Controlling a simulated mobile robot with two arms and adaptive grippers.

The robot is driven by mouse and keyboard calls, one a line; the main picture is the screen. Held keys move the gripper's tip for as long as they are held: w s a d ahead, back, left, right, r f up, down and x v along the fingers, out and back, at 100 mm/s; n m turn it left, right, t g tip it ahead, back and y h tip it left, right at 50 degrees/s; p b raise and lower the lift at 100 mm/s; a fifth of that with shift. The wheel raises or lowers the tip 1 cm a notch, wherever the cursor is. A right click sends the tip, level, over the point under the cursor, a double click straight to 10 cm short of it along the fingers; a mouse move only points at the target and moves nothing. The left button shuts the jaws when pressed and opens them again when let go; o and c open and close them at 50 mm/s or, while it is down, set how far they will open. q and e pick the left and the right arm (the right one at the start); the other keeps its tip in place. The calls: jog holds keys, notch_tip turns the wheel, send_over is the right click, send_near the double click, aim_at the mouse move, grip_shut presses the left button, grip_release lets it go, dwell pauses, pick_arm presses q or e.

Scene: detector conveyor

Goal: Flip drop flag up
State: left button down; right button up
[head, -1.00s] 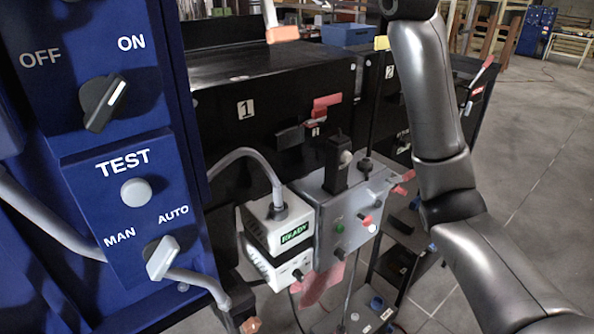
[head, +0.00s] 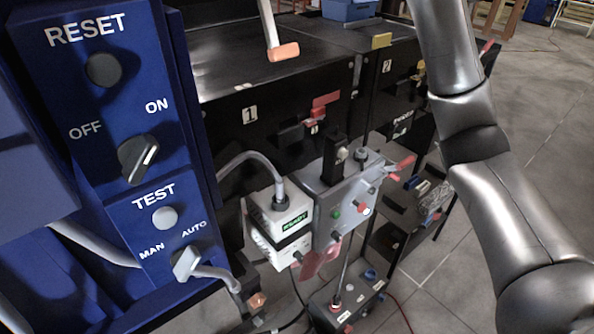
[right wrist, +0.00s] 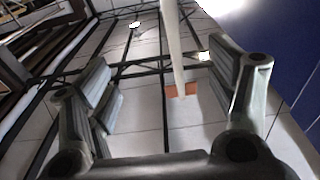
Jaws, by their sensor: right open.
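A white rod with an orange end (head: 283,51) hangs down from the top edge of the head view, above the black cabinet. It looks like the drop flag, though no label shows. In the right wrist view the rod with its orange end (right wrist: 181,90) hangs between and beyond the fingers of my right gripper (right wrist: 160,88). The right gripper is open and empty, and no contact with the rod shows. In the head view only my right arm shows, at the right; its gripper is out of frame. My left gripper is not in view.
A blue panel (head: 95,110) with RESET, ON/OFF and TEST controls stands close at the left. A black cabinet (head: 225,85) runs behind. A white READY box (head: 283,220) and a grey control box (head: 345,200) are in front. Open tiled floor (head: 540,130) lies at right.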

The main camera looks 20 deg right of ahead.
jog(key=s+d+g+b, duration=0.1)
jog(key=s+d+b, duration=0.25)
jog(key=s, duration=0.55)
jog(key=w+a+f+m+g+h+b, duration=0.15)
jog(key=w+f, duration=0.25)
jog(key=f, duration=0.8)
jog(key=w+f+g+h, duration=0.15)
jog(key=w+f, duration=0.25)
jog(key=f, duration=0.9)
jog(key=w+a+f+g, duration=0.15)
jog(key=w+f, duration=0.25)
jog(key=f, duration=0.8)
jog(key=s+f+g, duration=0.1)
jog(key=s+f, duration=0.1)
jog(key=f, duration=0.8)
jog(key=s+f+g, duration=0.1)
jog(key=s+f, duration=0.1)
jog(key=f, duration=0.8)
jog(key=shift+s+h+b, duration=0.25)
jog(key=shift+h+b, duration=0.15)
jog(key=shift+b, duration=0.05)
jog(key=shift+a+f+m+g, duration=0.1)
jog(key=shift+f+m+g, duration=0.05)
jog(key=shift+m+g, duration=0.1)
